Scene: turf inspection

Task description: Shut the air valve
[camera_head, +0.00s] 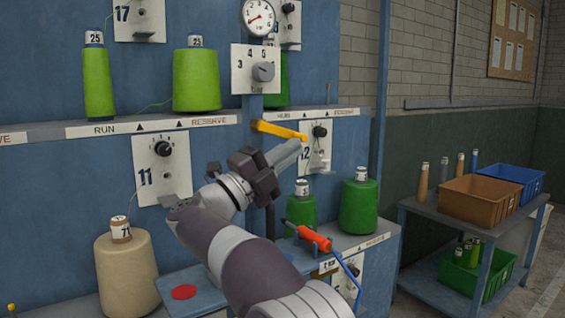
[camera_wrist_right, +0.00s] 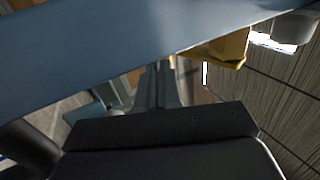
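The air valve's yellow lever (camera_head: 279,130) shows in the head view below the round gauge (camera_head: 258,17), at shelf-rail height. It lies nearly level, sloping slightly down to the right. My right gripper (camera_head: 296,146) is just below the lever's right end; its pale fingers look closed together with nothing between them. I cannot tell whether they touch the lever. In the right wrist view the fingers (camera_wrist_right: 161,85) stand side by side, and a yellow part (camera_wrist_right: 228,48) shows beyond them to the upper right. My left gripper is not in view.
A dial plate (camera_head: 317,145) is close right of my gripper. Green yarn cones (camera_head: 359,208) stand below right, near an orange tool (camera_head: 313,238). A blue bar (camera_wrist_right: 110,60) crosses the wrist view. A cart (camera_head: 420,207) with bins stands at the right.

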